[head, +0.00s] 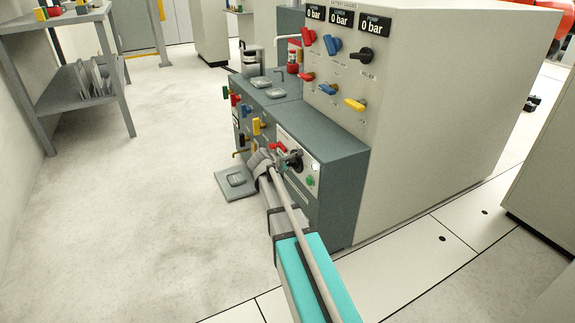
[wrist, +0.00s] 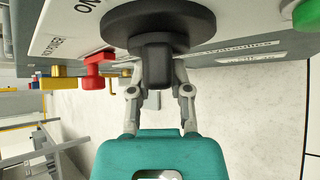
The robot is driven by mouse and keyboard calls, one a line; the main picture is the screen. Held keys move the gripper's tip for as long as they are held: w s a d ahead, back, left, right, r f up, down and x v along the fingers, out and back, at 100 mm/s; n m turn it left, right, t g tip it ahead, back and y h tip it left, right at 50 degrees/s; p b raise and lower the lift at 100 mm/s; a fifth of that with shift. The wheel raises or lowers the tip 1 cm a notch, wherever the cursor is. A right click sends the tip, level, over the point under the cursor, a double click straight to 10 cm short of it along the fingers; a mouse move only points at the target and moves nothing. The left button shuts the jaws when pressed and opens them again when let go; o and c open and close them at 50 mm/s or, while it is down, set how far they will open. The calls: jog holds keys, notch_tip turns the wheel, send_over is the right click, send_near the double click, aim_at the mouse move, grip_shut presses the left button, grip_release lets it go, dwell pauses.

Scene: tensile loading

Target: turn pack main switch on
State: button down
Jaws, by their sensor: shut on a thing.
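A black rotary switch with a round base and a bar handle stands on the white panel of the grey-green console, in the head view (head: 296,159). In the wrist view, its base (wrist: 150,22) fills the top middle and its handle (wrist: 157,58) points at me. My gripper (wrist: 159,80) is shut on the handle, one finger on each side. In the head view my gripper (head: 280,160) reaches the panel from the front. An "ON" mark (wrist: 87,6) shows on the panel left of the base. Most other lettering near the switch is hidden or too small.
A red knob (wrist: 95,72) sits close left of my gripper, and a green button (wrist: 302,14) is at the right. Coloured valve handles line the console. Pressure gauges (head: 343,18) read 0 bar.

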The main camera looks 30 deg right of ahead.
jog(key=shift+w+r+g+p, duration=0.1)
jog(key=shift+g+p, duration=0.2)
jog(key=shift+p, duration=0.1)
jog(key=shift+w+n+g+p, duration=0.1)
jog(key=shift+n+g+p, duration=0.65)
jog(key=shift+g, duration=0.25)
jog(key=shift+n+g+p, duration=0.3)
jog(key=shift+n+g, duration=0.55)
jog(key=shift+g, duration=0.85)
jog(key=c, duration=0.6)
grip_release()
jog(key=shift+o, duration=0.2)
jog(key=shift+r, duration=0.1)
